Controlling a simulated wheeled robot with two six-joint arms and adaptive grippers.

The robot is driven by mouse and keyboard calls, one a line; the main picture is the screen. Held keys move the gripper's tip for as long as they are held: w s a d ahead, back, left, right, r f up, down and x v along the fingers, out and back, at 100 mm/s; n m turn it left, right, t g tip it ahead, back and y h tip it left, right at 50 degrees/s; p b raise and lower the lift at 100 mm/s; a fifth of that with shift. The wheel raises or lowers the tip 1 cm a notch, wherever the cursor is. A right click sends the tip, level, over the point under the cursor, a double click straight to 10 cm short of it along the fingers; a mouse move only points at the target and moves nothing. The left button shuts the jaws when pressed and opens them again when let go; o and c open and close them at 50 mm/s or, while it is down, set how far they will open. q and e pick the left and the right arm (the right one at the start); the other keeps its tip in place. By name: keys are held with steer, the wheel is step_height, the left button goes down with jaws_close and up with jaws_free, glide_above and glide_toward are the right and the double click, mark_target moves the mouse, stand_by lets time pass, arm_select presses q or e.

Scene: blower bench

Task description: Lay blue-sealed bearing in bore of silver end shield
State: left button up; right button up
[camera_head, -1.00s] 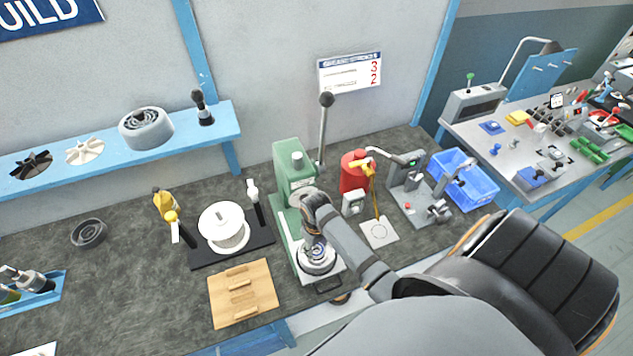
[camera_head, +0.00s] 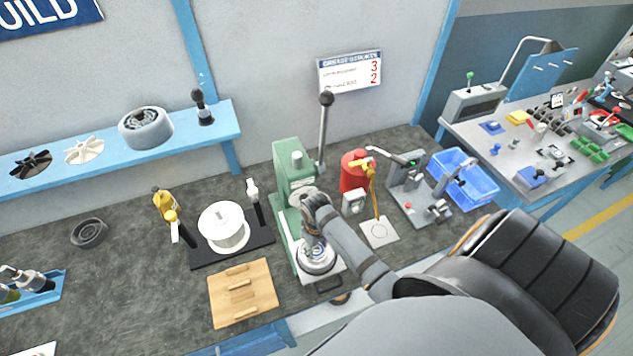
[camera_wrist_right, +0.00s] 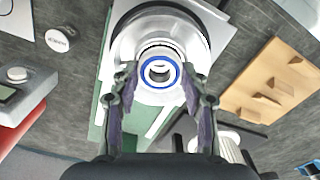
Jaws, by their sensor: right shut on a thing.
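The blue-sealed bearing (camera_wrist_right: 159,70) is a small silver ring with a blue seal, between the fingertips of my right gripper (camera_wrist_right: 158,82) in the right wrist view. The gripper is shut on it. The silver end shield (camera_wrist_right: 122,48) is a round metal part right behind the bearing. In the head view, the end shield (camera_head: 316,262) sits on the base of the green press, and my right gripper (camera_head: 313,240) points down over its middle. The bearing lines up roughly with the shield's centre; I cannot tell whether it is inside the bore or just above. My left gripper is not in view.
The green press (camera_head: 291,165) with its long lever stands right behind the gripper. A wooden rack (camera_head: 262,296) and a white drum (camera_head: 222,228) on a black base are to the left. A red canister (camera_head: 352,170) and grey fixture (camera_head: 408,185) are to the right.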

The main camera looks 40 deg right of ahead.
steer(key=shift+f, duration=0.3)
stand_by(0.5)
steer(key=o, duration=1.3)
step_height(320, 180, up, 12)
steer(key=shift+r, duration=0.1)
